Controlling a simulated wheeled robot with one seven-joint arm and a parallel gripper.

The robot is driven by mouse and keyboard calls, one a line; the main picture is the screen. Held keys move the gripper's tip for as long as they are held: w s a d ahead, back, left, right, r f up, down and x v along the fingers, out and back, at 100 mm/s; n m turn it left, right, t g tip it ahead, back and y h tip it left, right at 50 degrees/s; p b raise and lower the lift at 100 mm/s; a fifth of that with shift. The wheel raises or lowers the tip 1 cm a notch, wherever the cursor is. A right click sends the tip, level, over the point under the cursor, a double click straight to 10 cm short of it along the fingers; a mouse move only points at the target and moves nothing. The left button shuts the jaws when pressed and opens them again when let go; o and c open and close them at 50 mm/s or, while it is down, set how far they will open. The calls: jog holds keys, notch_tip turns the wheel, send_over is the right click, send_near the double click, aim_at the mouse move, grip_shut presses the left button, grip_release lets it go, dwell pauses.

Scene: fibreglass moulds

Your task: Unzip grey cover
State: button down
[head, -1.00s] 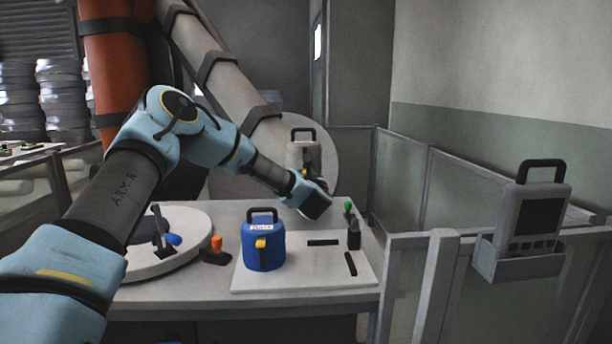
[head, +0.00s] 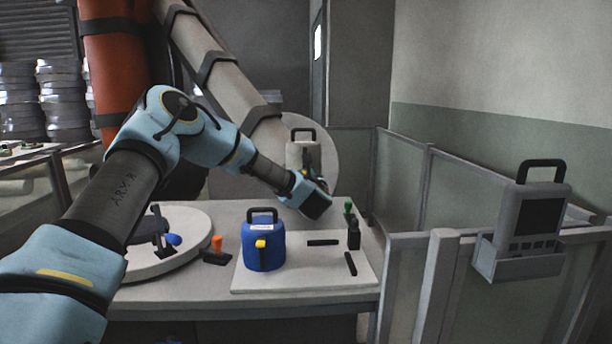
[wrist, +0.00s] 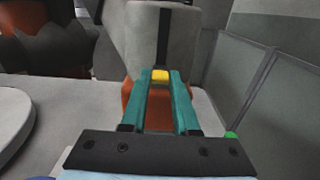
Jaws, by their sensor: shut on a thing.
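The grey cover (head: 301,154) stands at the back of the table, a rounded upright shape with a black handle on top. My wrist partly hides it in the head view. In the wrist view the grey cover (wrist: 185,45) fills the top middle, with a dark zip line down its front. A yellow zip pull (wrist: 160,75) sits at the lower end of that line. My gripper (wrist: 160,79) is shut on the yellow pull, its teal fingers on either side. An orange surface (wrist: 131,95) shows below the grey front.
A blue cover (head: 272,250) with its own yellow pull stands on a pale board in front. A round turntable (head: 140,267) is left. Fence panels (head: 400,180) stand right.

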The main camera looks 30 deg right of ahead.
jog(key=b, duration=0.2)
send_near(305, 147)
jog(key=x, duration=0.4)
jog(key=shift+w+d, duration=0.1)
jog(key=shift+w, duration=0.25)
jog(key=c, duration=0.6)
grip_release()
jog(key=shift+c, duration=0.2)
jog(key=shift+s, duration=0.1)
jog(key=b+v, duration=0.3)
jog(key=v, duration=0.7)
jog(key=shift+s+b, duration=0.3)
jog(key=shift+b, duration=0.1)
